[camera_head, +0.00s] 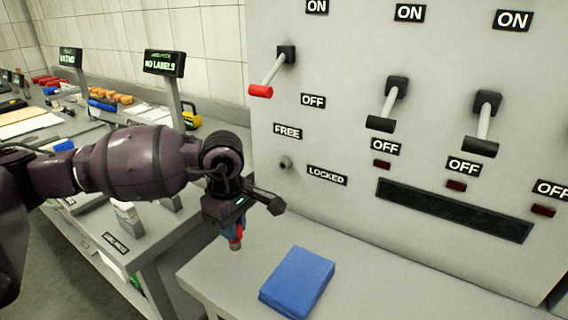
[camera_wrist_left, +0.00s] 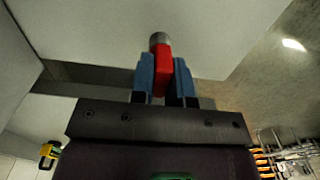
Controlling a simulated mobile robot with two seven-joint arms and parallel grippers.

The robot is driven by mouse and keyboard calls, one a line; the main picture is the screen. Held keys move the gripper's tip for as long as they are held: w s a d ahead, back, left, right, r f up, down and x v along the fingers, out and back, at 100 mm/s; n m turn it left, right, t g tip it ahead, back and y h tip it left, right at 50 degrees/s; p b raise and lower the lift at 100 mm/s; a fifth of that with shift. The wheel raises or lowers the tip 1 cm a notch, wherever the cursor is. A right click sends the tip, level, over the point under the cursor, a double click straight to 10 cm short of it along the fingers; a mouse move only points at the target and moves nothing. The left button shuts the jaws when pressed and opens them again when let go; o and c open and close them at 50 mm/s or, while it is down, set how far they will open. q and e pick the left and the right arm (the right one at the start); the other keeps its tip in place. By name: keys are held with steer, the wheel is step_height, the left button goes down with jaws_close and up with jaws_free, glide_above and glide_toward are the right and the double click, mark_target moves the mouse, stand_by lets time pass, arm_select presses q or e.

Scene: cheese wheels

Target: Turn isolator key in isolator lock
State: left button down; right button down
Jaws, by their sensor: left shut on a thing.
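My left gripper (camera_head: 236,232) is shut on the red isolator key (camera_wrist_left: 164,70), which also shows partly in the head view (camera_head: 236,243). In the left wrist view the blue fingers grip the red body, and its grey round end sticks out beyond the fingertips. The isolator lock (camera_head: 286,162) is a small grey round socket on the panel between the FREE and LOCKED labels. The key is apart from the lock, lower and to its left in the head view. My right gripper is out of view.
The grey panel (camera_head: 350,220) carries a lever with a red grip (camera_head: 261,91) and two black-gripped levers (camera_head: 380,124). A blue block (camera_head: 297,281) lies on the ledge below the panel. A cluttered side table (camera_head: 140,250) with a NO LABELS display (camera_head: 164,63) stands at left.

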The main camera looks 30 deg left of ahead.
arm_select(q)
steer(key=shift+r, duration=0.2)
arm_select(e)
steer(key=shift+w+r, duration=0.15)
arm_select(q)
steer(key=shift+r, duration=0.4)
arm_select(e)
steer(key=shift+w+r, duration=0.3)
arm_select(q)
steer(key=shift+r+p, duration=0.5)
steer(key=shift+r, duration=0.45)
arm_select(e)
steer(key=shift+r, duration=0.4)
arm_select(q)
steer(key=shift+r, duration=0.45)
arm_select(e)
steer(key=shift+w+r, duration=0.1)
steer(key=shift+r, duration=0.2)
arm_select(q)
steer(key=shift+r, duration=0.25)
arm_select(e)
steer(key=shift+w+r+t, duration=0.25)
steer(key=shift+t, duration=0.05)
arm_select(q)
steer(key=shift+r+p, duration=0.15)
steer(key=shift+p, duration=0.15)
steer(key=shift+r+p, duration=0.4)
steer(key=shift+r, duration=1)
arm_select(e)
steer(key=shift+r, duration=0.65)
